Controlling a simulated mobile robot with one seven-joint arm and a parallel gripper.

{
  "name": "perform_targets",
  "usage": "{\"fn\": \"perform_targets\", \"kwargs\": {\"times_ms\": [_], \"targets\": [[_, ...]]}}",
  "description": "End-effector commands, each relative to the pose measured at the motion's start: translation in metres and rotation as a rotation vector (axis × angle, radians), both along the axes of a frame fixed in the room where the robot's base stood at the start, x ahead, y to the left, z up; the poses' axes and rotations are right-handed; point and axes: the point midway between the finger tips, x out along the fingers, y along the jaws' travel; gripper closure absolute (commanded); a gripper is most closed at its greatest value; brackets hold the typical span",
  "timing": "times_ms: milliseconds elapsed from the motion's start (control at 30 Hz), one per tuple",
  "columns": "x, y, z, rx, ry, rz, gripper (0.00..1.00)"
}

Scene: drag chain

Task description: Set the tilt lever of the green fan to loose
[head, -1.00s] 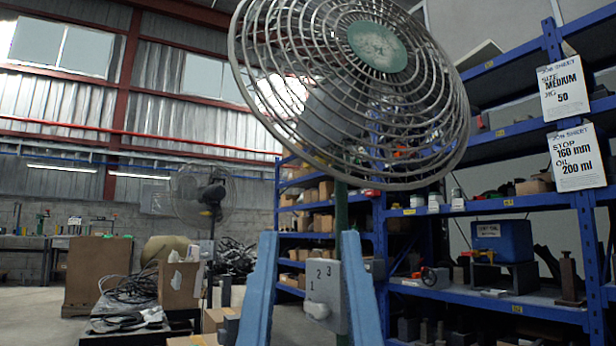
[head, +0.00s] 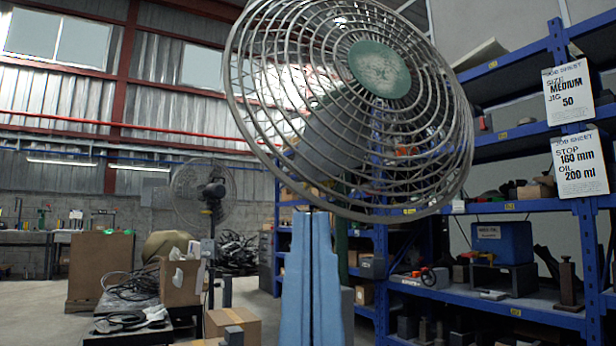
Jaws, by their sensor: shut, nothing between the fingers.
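The green fan (head: 380,69) fills the upper middle, with a round grey wire cage and a green hub plate. Its cage is tilted, facing partly upward. A short stretch of its green pole (head: 341,238) shows below the cage. My gripper (head: 311,214) has its two blue fingers pointing up side by side, shut and empty. Its tips appear just below the cage's lower rim; I cannot tell whether they touch the fan. The fingers cover most of the pole and the numbered switch box. I cannot make out the tilt lever.
Blue shelves (head: 480,307) with boxes, tools and two job sheets stand on the right. A second, grey fan (head: 212,190) stands behind on the left. Cardboard boxes (head: 232,325) and a table of cables (head: 130,318) are at lower left.

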Motion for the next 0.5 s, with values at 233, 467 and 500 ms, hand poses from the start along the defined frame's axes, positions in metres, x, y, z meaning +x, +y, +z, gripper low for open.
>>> {"fn": "perform_targets", "kwargs": {"times_ms": [233, 467, 500], "targets": [[0.000, 0.000, 0.103, 0.000, -0.001, 0.000, 1.00], [0.000, 0.000, 0.135, 0.000, 0.000, 0.000, 1.00], [0.000, 0.000, 0.135, 0.000, 0.000, 0.000, 1.00]]}}
